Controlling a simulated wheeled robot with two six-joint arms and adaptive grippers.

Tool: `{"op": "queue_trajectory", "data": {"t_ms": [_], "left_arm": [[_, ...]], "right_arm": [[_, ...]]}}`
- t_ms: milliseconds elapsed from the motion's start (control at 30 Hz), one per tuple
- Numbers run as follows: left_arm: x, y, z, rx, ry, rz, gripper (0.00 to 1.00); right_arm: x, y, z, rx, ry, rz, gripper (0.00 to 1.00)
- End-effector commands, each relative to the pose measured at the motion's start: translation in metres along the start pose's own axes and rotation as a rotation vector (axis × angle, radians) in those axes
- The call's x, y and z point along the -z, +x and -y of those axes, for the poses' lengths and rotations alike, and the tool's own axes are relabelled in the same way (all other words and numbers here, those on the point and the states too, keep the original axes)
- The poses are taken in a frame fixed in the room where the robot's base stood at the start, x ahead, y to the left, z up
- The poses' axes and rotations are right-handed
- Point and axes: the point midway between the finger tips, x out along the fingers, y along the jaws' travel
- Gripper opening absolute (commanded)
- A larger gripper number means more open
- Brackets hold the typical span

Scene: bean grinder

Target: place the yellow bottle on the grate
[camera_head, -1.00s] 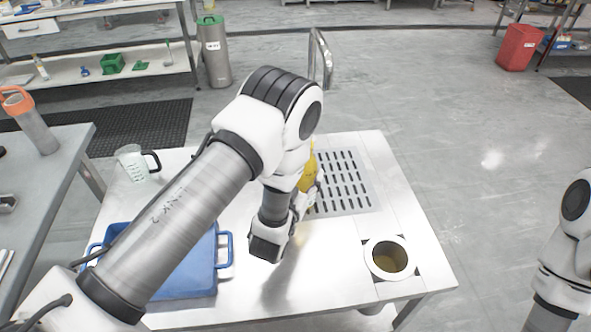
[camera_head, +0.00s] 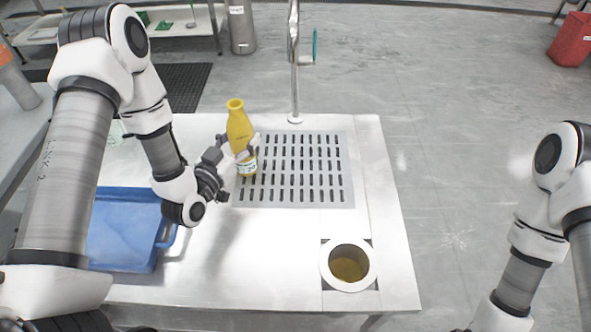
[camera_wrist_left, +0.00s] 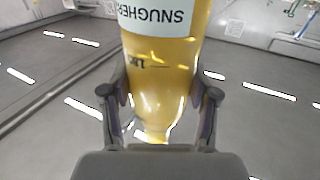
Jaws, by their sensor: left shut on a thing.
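The yellow bottle (camera_head: 239,128), with a pale label low on its body, is upright at the left edge of the grate (camera_head: 347,170). My left gripper (camera_head: 240,150) is shut on its body from the left. I cannot tell whether the bottle's base touches the grate or hangs just above it. In the left wrist view the bottle (camera_wrist_left: 160,80) fills the space between the two fingers (camera_wrist_left: 160,98), its label lettering upside down. The rest of the slotted grate is bare. My right arm shows at the right edge, but its gripper is out of view.
A round white-rimmed opening (camera_head: 348,285) lies in the table's front right. A blue tray (camera_head: 125,240) sits at the left, partly behind my left arm. The table (camera_head: 270,250) in front of the grate is clear.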

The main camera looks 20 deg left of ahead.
Motion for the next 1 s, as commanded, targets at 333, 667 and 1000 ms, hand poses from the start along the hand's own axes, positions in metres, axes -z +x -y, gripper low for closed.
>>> {"op": "queue_trajectory", "data": {"t_ms": [333, 667, 1000], "left_arm": [[0.033, -0.055, -0.013, -0.171, 0.001, -0.002, 0.12], [0.028, -0.007, -0.047, -0.182, 0.010, 0.001, 0.13], [0.022, 0.068, -0.094, -0.175, 0.005, -0.002, 0.13]], "right_arm": [[0.000, 0.026, 0.000, 0.000, -0.001, 0.000, 0.90], [0.000, 0.033, 0.000, 0.000, 0.000, 0.000, 0.90], [0.000, 0.027, 0.000, 0.000, 0.000, 0.000, 0.90]]}}
